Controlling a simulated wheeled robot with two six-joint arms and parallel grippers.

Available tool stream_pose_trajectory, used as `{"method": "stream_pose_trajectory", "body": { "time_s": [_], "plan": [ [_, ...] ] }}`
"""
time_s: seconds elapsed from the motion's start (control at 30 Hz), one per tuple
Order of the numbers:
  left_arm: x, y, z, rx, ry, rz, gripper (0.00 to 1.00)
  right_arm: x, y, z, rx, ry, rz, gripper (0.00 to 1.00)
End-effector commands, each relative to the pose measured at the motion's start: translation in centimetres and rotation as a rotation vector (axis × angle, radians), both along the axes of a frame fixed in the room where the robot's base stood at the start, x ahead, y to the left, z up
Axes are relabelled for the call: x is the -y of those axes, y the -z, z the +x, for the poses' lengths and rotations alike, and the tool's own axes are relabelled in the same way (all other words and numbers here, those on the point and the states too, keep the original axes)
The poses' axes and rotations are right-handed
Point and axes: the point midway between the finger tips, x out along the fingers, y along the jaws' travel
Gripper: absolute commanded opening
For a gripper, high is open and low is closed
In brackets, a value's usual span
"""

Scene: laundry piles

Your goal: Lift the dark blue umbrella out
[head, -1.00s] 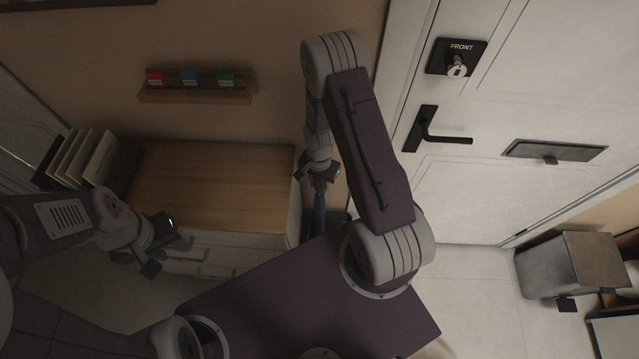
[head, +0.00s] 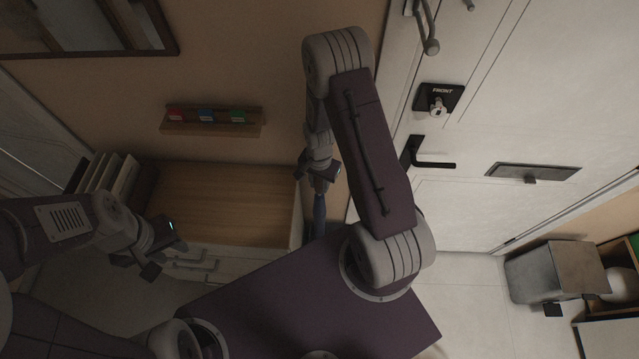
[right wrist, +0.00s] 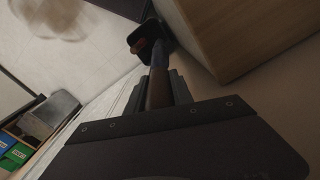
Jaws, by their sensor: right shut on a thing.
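The dark blue umbrella (head: 319,213) hangs below my right gripper (head: 324,178), between the wooden cabinet and the door. My right gripper is shut on its brown handle (right wrist: 158,90), which shows between the fingers in the right wrist view. Beyond the handle, the blue part runs toward a dark, open-topped holder (right wrist: 137,40). I cannot tell whether the umbrella's far end is inside it. The lower end is hidden behind my own body in the head view. My left gripper (head: 160,250) is open and empty, in front of the cabinet at the left.
The wood-topped cabinet (head: 230,203) stands left of the umbrella. The white front door (head: 480,213), with a black handle (head: 428,160), is on the right. A metal bin (head: 553,268) stands at the far right. Pale floor (head: 470,290) is clear before the door.

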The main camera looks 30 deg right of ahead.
Motion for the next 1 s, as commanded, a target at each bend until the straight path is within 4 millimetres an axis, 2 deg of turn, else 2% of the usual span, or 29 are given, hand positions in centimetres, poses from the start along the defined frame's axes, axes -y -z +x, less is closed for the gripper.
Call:
{"method": "stream_pose_trajectory", "body": {
  "time_s": [0.03, 0.5, 1.0],
  "plan": [
    [0.0, -1.1, 0.0, 0.0, 0.0, 0.0, 0.36, 0.0, -1.2, 0.0, 0.0, 0.0, 0.0, 0.0],
    [0.0, -5.7, 0.0, 0.0, 0.0, 0.0, 0.36, 0.0, -6.6, 0.0, 0.001, 0.0, 0.0, 0.0],
    [0.0, -5.7, 0.0, 0.0, 0.0, 0.0, 0.36, 0.0, -6.7, 0.0, 0.0, 0.0, 0.0, 0.0]
  ]
}}
